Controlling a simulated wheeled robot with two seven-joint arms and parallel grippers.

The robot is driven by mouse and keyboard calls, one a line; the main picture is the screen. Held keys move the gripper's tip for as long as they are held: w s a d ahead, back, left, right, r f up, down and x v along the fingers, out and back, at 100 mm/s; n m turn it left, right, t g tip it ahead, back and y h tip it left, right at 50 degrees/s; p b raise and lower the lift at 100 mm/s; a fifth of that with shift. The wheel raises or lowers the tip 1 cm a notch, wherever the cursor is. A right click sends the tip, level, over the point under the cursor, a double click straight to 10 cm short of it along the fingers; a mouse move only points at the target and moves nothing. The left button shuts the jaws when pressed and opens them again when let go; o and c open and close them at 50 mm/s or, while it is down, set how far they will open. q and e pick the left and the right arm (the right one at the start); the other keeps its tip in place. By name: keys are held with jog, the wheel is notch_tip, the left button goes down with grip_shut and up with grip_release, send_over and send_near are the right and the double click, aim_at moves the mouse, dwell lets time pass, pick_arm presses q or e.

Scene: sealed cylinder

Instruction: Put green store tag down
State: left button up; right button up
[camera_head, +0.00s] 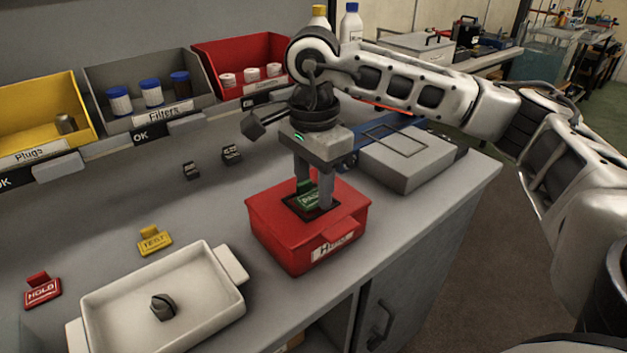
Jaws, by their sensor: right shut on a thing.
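The green tag (308,199) is between the fingers of my right gripper (315,195). My right gripper points down over a red box (281,236) and is shut on the tag. The tag and fingertips are at the dark square opening in the box's top; how deep they reach is hard to tell. The red box has a white label on its front, partly readable as starting with "H". A yellow "TEST" tag (155,241) and a red "HOLD" tag (42,291) stand on the grey bench at the left. My left gripper is not in view.
A white tray (98,311) with a small dark part (163,307) sits at the front left. Yellow, grey and red bins (242,53) line the back. A grey device (411,160) stands right of the red box. Two small dark clips (231,153) lie on the bench behind.

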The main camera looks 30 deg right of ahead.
aim_at(314, 195)
jog(key=shift+s+f+b, duration=0.1)
jog(key=shift+f+b, duration=0.35)
jog(key=shift+f, duration=0.15)
jog(key=o, duration=0.9)
jog(key=shift+c, duration=0.2)
jog(key=shift+o, duration=0.4)
jog(key=shift+a+f, duration=0.1)
jog(key=shift+f, duration=0.05)
notch_tip(314, 195, up, 9)
jog(key=p, duration=0.1)
